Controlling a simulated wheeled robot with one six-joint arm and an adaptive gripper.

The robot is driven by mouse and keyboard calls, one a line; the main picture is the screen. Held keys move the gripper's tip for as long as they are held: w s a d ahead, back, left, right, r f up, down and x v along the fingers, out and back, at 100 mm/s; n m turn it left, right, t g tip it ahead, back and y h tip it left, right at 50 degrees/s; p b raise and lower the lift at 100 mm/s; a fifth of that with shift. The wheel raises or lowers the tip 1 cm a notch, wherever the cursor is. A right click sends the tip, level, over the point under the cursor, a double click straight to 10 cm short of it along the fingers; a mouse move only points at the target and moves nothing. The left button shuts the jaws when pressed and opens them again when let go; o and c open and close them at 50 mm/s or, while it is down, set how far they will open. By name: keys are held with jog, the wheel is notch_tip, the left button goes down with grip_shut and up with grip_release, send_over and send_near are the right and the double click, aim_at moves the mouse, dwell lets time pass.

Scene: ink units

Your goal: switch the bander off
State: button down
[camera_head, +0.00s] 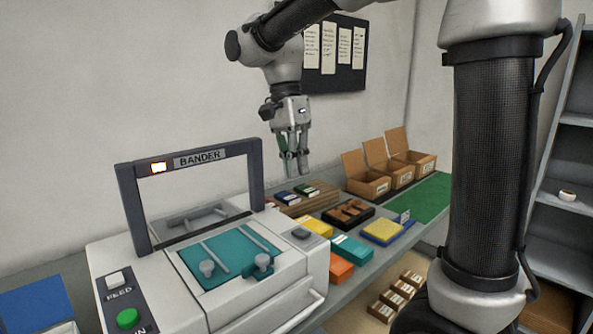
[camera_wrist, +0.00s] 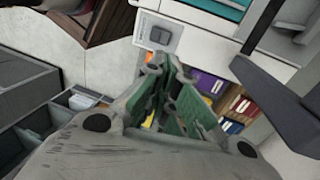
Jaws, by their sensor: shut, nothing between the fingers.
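My gripper (camera_head: 293,168) is shut and empty, in the air to the right of the arch, pointing down. Its green fingers (camera_wrist: 168,75) fill the wrist view's middle.
A wooden board (camera_head: 318,204) with small packs lies below my gripper. Yellow, teal and orange packs, a dark tray (camera_head: 348,214) and open cardboard boxes (camera_head: 367,185) stand on the bench. The dark arch (camera_head: 258,175) rises beside my gripper. Shelves are at right.

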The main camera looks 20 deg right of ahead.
aim_at(310, 236)
notch_tip(310, 236, up, 2)
jog(key=shift+a+r+g, duration=0.1)
jog(key=shift+g, duration=0.3)
jog(key=x, duration=1.4)
